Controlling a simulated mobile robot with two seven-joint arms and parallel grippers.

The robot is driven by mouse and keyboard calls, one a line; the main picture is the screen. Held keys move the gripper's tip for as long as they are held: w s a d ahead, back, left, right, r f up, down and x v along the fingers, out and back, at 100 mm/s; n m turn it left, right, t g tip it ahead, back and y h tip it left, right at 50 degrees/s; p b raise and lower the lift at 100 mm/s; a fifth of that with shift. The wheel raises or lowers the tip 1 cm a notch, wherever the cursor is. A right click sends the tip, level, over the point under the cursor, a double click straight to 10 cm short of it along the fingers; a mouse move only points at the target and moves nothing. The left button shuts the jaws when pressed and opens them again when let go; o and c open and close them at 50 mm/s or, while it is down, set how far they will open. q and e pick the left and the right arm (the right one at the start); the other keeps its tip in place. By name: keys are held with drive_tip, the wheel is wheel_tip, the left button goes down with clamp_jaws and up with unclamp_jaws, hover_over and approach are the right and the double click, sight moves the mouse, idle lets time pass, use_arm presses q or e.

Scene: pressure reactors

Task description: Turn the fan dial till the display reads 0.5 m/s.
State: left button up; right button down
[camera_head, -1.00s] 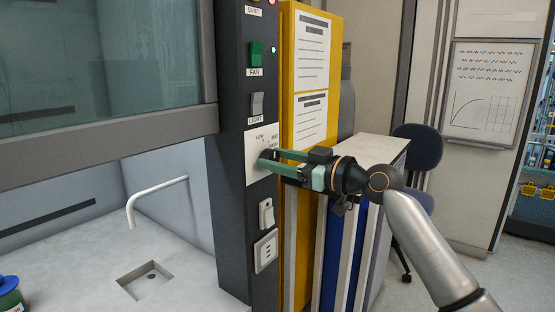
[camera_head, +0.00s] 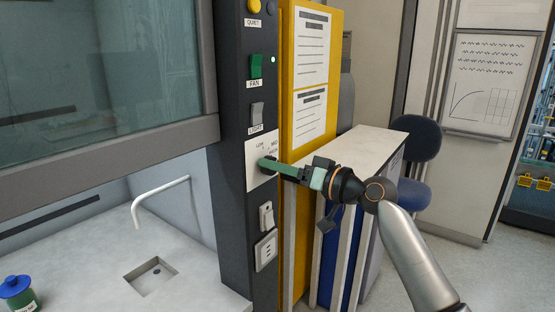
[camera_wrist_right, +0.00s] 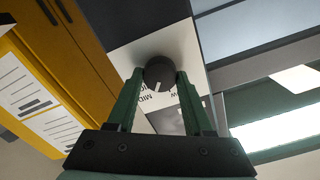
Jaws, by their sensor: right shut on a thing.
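The fan dial is a dark round knob on a white plate (camera_head: 254,178) on the dark control column, with speed labels around it. The knob (camera_wrist_right: 159,73) shows clearly in the right wrist view, with a light pointer line on its face. My right gripper (camera_head: 268,163) reaches it from the right; its green fingers are shut on the knob from both sides. In the head view the fingers mostly hide the knob and part of the labels. No speed display is in view. My left gripper is not in view.
Above the plate are the light switch (camera_head: 256,112), the green fan switch (camera_head: 256,66) and a yellow quiet button (camera_head: 254,6). Sockets (camera_head: 265,252) sit below. A yellow cabinet (camera_head: 289,130) stands close right of the column. The fume hood sash (camera_head: 110,150) is at left.

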drive_tip(key=shift+m+p, duration=0.3)
drive_tip(key=shift+m, duration=0.4)
drive_tip(key=shift+f, duration=0.1)
drive_tip(key=shift+c, duration=1.5)
unclamp_jaws()
drive_tip(key=shift+d, duration=0.1)
drive_tip(key=b+v, duration=0.2)
drive_tip(key=v, duration=1)
drive_tip(key=shift+s+b, duration=0.15)
drive_tip(key=shift+b, duration=0.25)
drive_tip(key=shift+d, duration=0.15)
